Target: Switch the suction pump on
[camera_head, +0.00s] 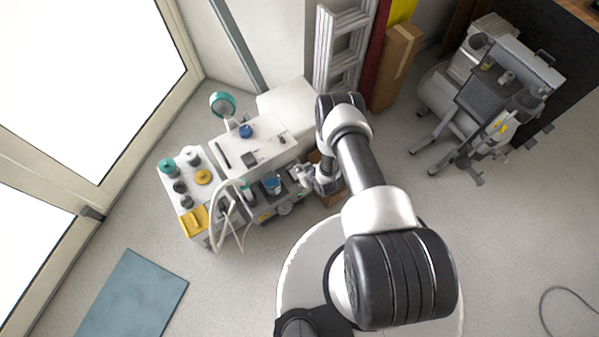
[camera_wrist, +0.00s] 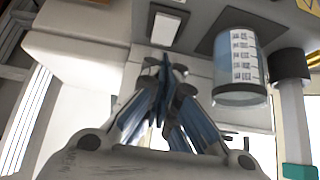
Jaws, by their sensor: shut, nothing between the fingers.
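The suction pump looks to be the white and grey unit (camera_head: 262,150) left of my arm in the head view, with jars and hoses on it. My gripper (camera_head: 296,172) is at its right front side, shut and empty. In the wrist view the closed fingertips (camera_wrist: 167,72) point at the pale body of the unit. A light rectangular switch-like part (camera_wrist: 167,27) in a dark frame lies just beyond the fingertips. Its on or off position cannot be made out, nor whether the fingertips touch the unit. A clear jar with a printed scale (camera_wrist: 240,68) is right of the fingers.
A dark-capped post (camera_wrist: 291,70) stands beside the jar. Bottles and a yellow item (camera_head: 194,221) sit on the unit's left shelf. A ladder (camera_head: 343,45) and a cardboard box (camera_head: 396,65) stand behind. A grey wheeled machine (camera_head: 480,100) is at right. Floor at lower right is mostly clear.

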